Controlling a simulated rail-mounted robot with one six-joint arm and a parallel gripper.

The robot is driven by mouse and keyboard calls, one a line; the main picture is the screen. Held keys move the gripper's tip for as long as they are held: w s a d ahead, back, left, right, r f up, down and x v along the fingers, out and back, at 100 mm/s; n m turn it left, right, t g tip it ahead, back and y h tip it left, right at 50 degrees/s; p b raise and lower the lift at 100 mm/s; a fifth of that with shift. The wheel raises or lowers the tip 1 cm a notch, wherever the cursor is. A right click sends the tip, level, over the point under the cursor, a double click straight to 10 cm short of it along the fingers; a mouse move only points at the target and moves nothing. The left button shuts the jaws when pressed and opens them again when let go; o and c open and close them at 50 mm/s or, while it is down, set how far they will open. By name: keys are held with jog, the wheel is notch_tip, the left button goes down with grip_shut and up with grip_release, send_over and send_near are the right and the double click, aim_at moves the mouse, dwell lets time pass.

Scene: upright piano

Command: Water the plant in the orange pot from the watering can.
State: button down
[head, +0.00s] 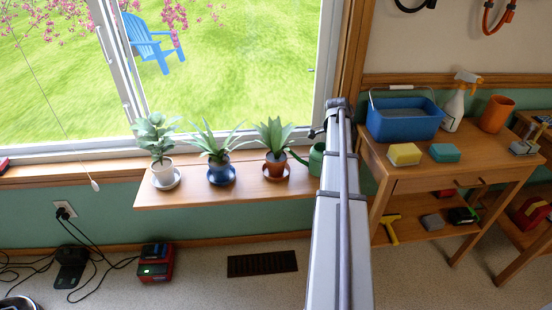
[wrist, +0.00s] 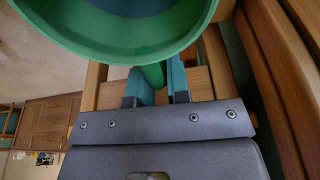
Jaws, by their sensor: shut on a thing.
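The plant (head: 273,135) with pointed green leaves stands upright in the orange pot (head: 276,166), on a dark saucer on the window shelf. The green watering can (head: 316,160) is just right of it, its spout pointing left toward the pot. My arm hides the can's right side in the head view. In the wrist view the can's round green body (wrist: 125,50) fills the top. My gripper (wrist: 160,84) is shut on the can's green handle, between two teal-padded fingers. In the head view the gripper is hidden by my arm.
Two more plants, in a blue pot (head: 220,170) and a white pot (head: 162,170), stand left on the shelf (head: 200,194). The window is behind. At right, a wooden table (head: 400,165) holds a blue bucket (head: 403,122), sponges, a spray bottle and an orange cup (head: 496,114).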

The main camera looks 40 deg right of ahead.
jog(key=d+r+p, duration=0.1)
jog(key=s+d+r+p, duration=0.2)
jog(key=r, duration=0.1)
jog(key=shift+s+d+r, duration=0.1)
jog(key=shift+s+d, duration=0.05)
